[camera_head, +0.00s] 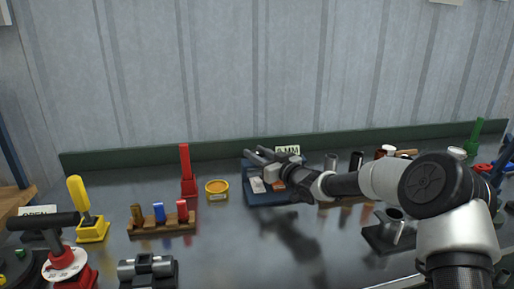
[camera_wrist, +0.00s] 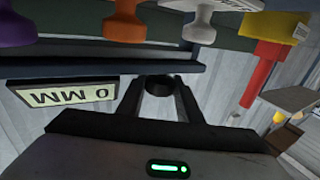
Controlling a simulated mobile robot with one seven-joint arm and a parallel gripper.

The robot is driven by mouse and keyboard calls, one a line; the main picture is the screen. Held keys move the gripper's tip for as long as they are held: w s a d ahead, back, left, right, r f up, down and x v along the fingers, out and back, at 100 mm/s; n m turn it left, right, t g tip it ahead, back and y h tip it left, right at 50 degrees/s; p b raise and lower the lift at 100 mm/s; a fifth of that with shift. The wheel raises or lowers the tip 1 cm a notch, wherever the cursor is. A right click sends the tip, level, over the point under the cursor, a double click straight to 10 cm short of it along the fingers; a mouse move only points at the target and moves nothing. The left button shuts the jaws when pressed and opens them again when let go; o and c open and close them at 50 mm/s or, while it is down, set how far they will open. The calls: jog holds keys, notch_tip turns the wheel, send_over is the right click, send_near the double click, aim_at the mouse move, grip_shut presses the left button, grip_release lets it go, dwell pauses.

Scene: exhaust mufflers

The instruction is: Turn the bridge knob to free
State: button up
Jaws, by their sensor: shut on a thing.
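My gripper (camera_head: 256,154) is over the blue tray (camera_head: 252,170) at the back middle of the bench, its fingers pointing left in the head view. In the wrist view my gripper (camera_wrist: 160,92) has its two dark fingers on either side of a small dark round piece (camera_wrist: 159,85) and is shut on it. I cannot tell from its look whether this piece is the bridge knob. No marking for free can be read. A sign reading 0 MM (camera_head: 288,150) stands just behind my gripper; it appears upside down in the wrist view (camera_wrist: 70,95).
A yellow lever (camera_head: 82,205) and a red-based dial (camera_head: 65,266) stand at left. Bare bench lies in front of the tray.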

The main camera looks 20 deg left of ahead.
jog(key=shift+g+p, duration=0.3)
jog(key=o, duration=1)
jog(key=shift+o, duration=0.2)
